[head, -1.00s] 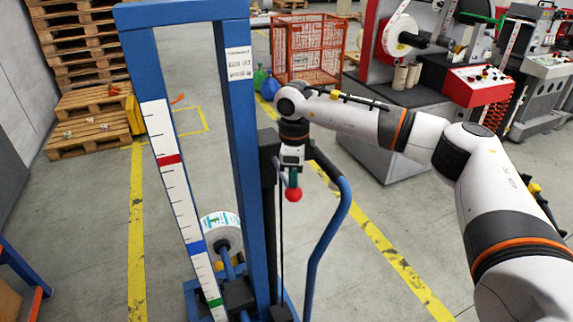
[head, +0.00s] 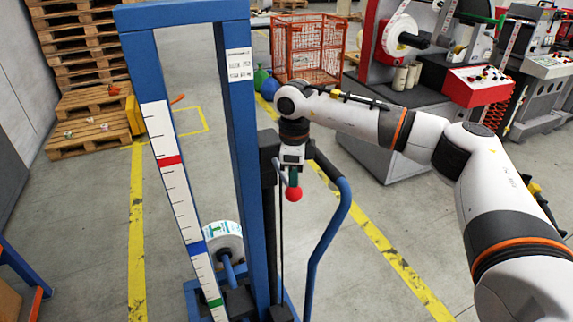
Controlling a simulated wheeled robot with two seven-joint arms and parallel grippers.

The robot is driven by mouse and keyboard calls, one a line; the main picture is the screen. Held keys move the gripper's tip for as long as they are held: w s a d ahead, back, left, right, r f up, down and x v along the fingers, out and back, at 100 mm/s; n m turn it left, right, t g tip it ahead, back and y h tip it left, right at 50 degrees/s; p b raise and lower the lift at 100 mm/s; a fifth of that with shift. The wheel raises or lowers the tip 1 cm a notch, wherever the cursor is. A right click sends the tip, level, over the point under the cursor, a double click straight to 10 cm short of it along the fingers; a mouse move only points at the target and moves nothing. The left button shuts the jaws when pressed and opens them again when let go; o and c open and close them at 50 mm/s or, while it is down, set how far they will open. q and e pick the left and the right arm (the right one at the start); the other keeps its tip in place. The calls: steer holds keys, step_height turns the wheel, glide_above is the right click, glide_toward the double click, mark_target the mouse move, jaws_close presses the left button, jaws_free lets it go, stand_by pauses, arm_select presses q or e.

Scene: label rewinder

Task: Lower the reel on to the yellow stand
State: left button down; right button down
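The white label reel (head: 224,243) sits low on the blue lift, partly hidden behind the scale and mast. A blue bar (head: 228,272) shows in front of its middle. The lift's white scale (head: 176,180) has red, blue and green bands; the reel is seen behind it near the blue band. My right gripper (head: 292,170) is at a lever with a red ball knob (head: 293,194), beside the mast, and appears closed around it just above the knob. I cannot make out the yellow stand under the reel. My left gripper is out of view.
The blue mast (head: 246,150) and curved blue handle (head: 335,225) stand close to my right gripper. Wooden pallets (head: 85,150) are at the back left, a red wire cage (head: 307,55) behind, and the rewinder machine (head: 478,84) at the right. Open floor lies between.

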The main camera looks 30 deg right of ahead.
step_height(320, 180, up, 9)
steer(key=p, duration=0.4)
steer(key=shift+f+p, duration=0.2)
steer(key=shift+p, duration=0.2)
steer(key=shift+f, duration=0.1)
